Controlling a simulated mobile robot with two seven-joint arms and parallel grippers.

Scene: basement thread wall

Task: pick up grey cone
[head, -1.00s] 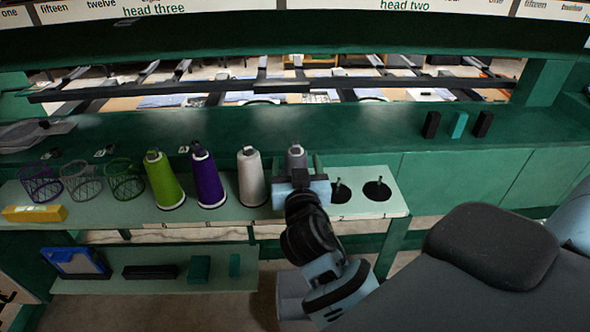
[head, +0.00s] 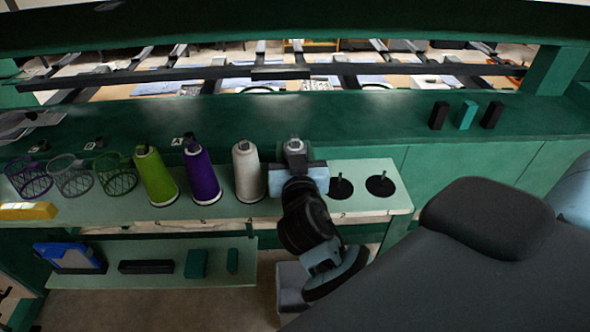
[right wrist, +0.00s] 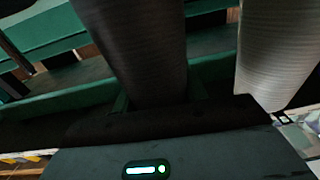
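The grey cone (head: 294,147) stands on the green shelf, to the right of the white cone (head: 249,172). In the head view only its top shows above my right gripper (head: 296,168), which is right at it and hides its lower part. In the right wrist view the grey cone (right wrist: 147,50) looks dark and rises directly in front of the gripper body, with the white cone (right wrist: 275,55) to the right. The fingertips are not clear, so I cannot tell whether they grip it. My left gripper is not in view.
A purple cone (head: 202,176) and a green cone (head: 155,176) stand further left, then several wire baskets (head: 74,176) and a yellow block (head: 28,211). Two empty pegs on black discs (head: 381,186) are to the right. A green ledge (head: 350,125) runs behind.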

